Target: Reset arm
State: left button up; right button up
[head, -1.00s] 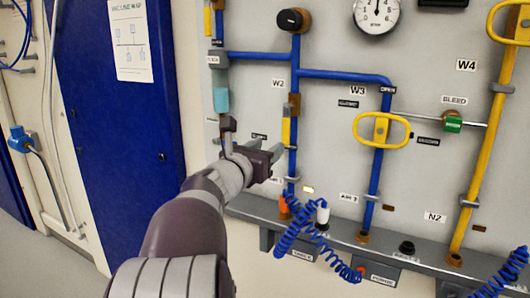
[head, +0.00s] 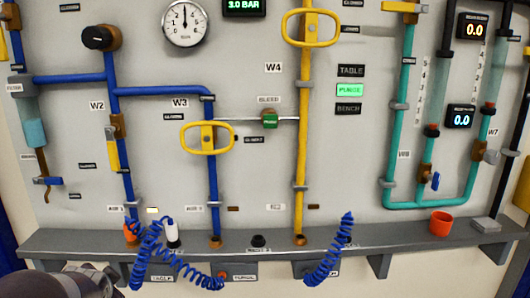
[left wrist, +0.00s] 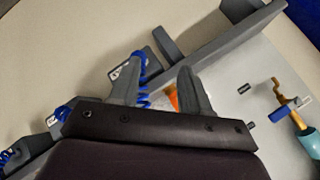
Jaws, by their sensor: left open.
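My left gripper (left wrist: 160,65) shows in the left wrist view with its two grey fingers apart. Part of an orange thing (left wrist: 174,100) and a blue coiled hose (left wrist: 140,72) show behind the fingers; no object is seen held. My right arm and gripper are in neither view.
A grey panel (head: 345,150) carries blue, yellow and teal pipes, yellow handles (head: 208,138) and a gauge (head: 185,22). Its ledge (head: 400,239) juts out, with an orange cup (head: 440,223) on it. Blue coiled hoses (head: 330,262) hang over the front.

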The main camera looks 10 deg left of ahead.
pick_arm(q)
jog(key=s+d+f+n+g+h, duration=0.2)
jog(key=s+d+f, duration=0.15)
jog(key=d, duration=0.35)
jog(key=s+d+f+n+g+h, duration=0.1)
jog(key=s+d+f+g+h, duration=0.15)
jog(key=d+f, duration=0.4)
jog(key=s+d+f+n+g+h, duration=0.1)
jog(key=s+d+f+n+g, duration=0.2)
jog(key=d, duration=0.6)
notch_tip(320, 180, up, 20)
jog(key=d+m+t+p, duration=0.1)
jog(key=m+p, duration=0.1)
jog(key=p, duration=1.8)
jog(key=shift+d, duration=0.3)
jog(key=shift+s+f, duration=0.1)
